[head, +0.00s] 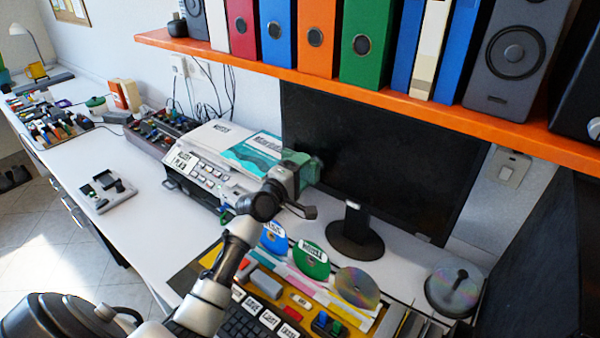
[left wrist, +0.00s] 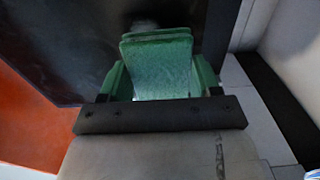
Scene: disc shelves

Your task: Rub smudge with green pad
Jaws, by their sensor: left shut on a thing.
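My left gripper (head: 300,170) is raised in front of the left part of the dark monitor (head: 385,165). It is shut on a green pad (left wrist: 158,65), which sits between its two green fingers in the left wrist view. The pad's far edge is close to the dark screen; I cannot tell whether it touches. A faint pale patch shows on the screen just beyond the pad in the left wrist view and may be the smudge (left wrist: 145,24). In the head view no smudge can be made out; the gripper covers part of the screen. My right gripper is not in view.
An orange shelf (head: 400,100) with binders and a speaker runs above the monitor. A printer (head: 215,160) stands left of my gripper. Discs, including a green one (head: 310,260), a disc spindle (head: 455,288) and a keyboard (head: 250,325) lie below. The desk's left part has free room.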

